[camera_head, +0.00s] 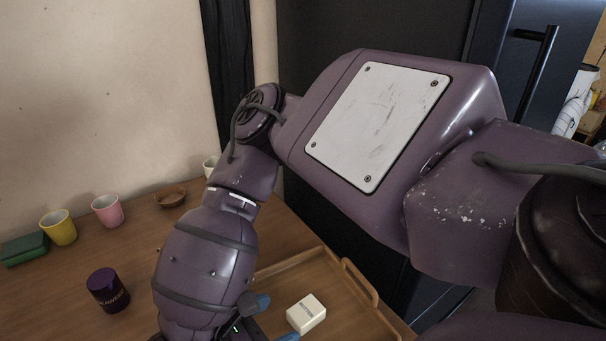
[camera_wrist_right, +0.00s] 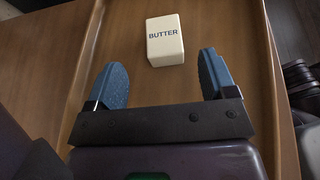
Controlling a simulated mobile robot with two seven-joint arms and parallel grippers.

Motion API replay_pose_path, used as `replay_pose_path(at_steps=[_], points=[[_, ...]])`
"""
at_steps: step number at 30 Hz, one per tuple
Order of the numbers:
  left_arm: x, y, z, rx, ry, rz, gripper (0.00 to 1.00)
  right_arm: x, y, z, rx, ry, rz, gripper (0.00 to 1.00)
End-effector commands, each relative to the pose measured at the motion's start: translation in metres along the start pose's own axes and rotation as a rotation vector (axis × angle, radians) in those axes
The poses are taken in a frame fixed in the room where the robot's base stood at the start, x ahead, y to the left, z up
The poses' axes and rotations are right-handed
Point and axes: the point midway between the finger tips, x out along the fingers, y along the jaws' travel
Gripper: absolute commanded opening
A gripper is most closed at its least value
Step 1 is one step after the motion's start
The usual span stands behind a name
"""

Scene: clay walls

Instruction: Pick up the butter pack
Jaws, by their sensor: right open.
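The butter pack (camera_head: 306,314) is a small cream block lying in a wooden tray (camera_head: 362,313). In the right wrist view the butter pack (camera_wrist_right: 165,41) shows the word BUTTER on its top. My right gripper (camera_wrist_right: 162,80) is open, with its blue fingertips apart and nothing between them. The butter pack lies just beyond the fingertips, roughly centred between them. In the head view my right gripper (camera_head: 275,318) is partly hidden by my own arm and the frame edge, just left of the butter pack. My left gripper is not in view.
A purple jar (camera_head: 107,290), a yellow cup (camera_head: 59,227), a pink cup (camera_head: 107,211), a brown bowl (camera_head: 170,197) and a green box (camera_head: 24,249) stand on the wooden table (camera_head: 50,305). The tray has a raised rim and a handle (camera_head: 360,281). My arm hides part of the table.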

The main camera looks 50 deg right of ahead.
Motion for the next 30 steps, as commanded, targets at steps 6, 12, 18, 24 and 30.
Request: replay_pose_path(at_steps=[6, 12, 18, 24, 30], points=[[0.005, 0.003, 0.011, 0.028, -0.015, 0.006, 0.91, 0.028, -0.005, -0.01, -0.011, -0.003, -0.005, 0.78], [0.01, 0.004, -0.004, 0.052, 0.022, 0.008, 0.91, 0.048, -0.005, -0.007, -0.004, -0.001, -0.001, 0.78], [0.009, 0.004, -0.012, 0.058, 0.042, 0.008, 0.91, 0.051, -0.005, -0.004, 0.001, 0.001, 0.002, 0.78], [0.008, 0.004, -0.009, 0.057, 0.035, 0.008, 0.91, 0.051, -0.005, -0.004, 0.001, 0.0, 0.002, 0.64], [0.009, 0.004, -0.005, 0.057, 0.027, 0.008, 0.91, 0.051, -0.005, -0.004, 0.0, 0.0, 0.001, 0.33]])
